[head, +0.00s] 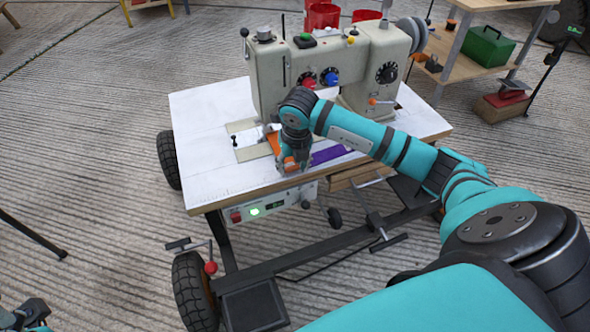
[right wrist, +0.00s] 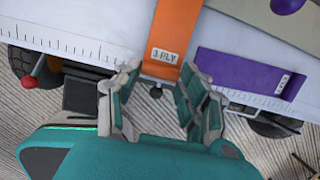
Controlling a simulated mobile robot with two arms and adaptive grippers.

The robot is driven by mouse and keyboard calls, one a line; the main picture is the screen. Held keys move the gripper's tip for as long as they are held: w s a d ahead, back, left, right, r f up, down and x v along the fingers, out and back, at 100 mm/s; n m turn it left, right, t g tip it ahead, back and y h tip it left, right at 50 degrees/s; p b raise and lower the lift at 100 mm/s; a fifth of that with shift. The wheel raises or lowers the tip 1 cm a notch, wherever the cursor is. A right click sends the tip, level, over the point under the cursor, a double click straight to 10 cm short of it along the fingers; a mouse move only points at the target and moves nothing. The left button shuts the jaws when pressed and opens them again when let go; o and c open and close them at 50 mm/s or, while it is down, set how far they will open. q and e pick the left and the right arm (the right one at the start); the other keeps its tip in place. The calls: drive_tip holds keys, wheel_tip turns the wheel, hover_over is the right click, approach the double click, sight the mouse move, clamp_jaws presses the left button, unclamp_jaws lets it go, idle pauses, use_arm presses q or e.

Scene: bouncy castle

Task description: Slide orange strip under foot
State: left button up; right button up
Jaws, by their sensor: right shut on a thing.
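The orange strip (head: 273,141) lies on the white table of the sewing machine (head: 320,75), its far part reaching towards the area under the machine's head. In the right wrist view the strip (right wrist: 180,25) carries a "3 PLY" label, and its near end is between my fingertips. My right gripper (head: 291,165) is at the table's front edge, shut on that near end. The presser foot is mostly hidden behind my wrist, so I cannot tell whether the strip is under it. A small part of my left gripper (head: 36,312) shows at the bottom left corner; its fingers are unclear.
A purple strip (head: 328,154) lies on the table just right of the orange one; it also shows in the right wrist view (right wrist: 245,75). A control box (head: 268,207) with a green light hangs under the front edge. The left part of the white tabletop (head: 205,125) is clear.

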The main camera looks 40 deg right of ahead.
sight(287, 161)
drive_tip(key=shift+w+d+b, duration=0.2)
drive_tip(key=shift+w, duration=0.65)
drive_tip(key=shift+w+d+b, duration=0.15)
drive_tip(key=shift+w+d, duration=0.05)
drive_tip(key=shift+w, duration=0.65)
drive_tip(key=shift+f, duration=0.15)
drive_tip(key=o, duration=0.9)
drive_tip(key=shift+o, duration=0.2)
drive_tip(key=v, duration=1.2)
